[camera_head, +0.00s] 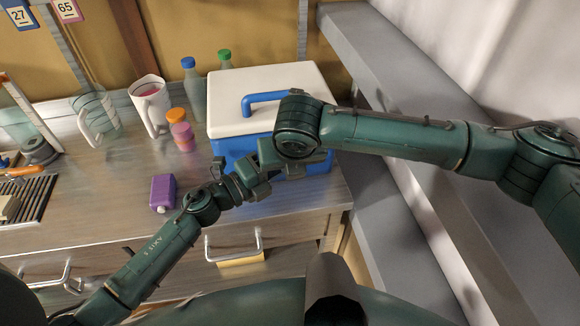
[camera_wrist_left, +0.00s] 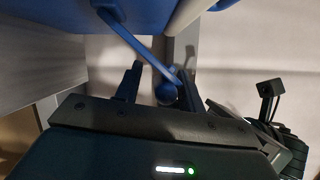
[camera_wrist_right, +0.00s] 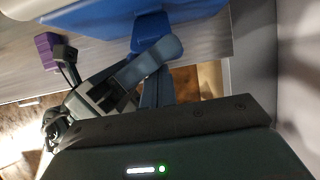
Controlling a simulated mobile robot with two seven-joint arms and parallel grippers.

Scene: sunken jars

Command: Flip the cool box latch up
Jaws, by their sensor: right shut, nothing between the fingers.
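The cool box has a white lid (camera_head: 270,90) and a blue body (camera_head: 232,148), and stands at the right end of the counter. Its front latch is hidden behind my grippers in the head view. The left wrist view shows a blue lever with a rounded end (camera_wrist_left: 140,42), likely the latch, reaching down from the box. My left gripper (camera_wrist_left: 160,85) is open, with the lever's end between or just behind its fingers; contact is unclear. The right wrist view shows a blue tab (camera_wrist_right: 151,28) on the box front. My right gripper (camera_wrist_right: 160,78) is shut and empty just before it.
A blue carry handle (camera_head: 262,98) is on the lid. Drawers with handles (camera_head: 232,247) are below. Grey ledges (camera_head: 430,80) lie right.

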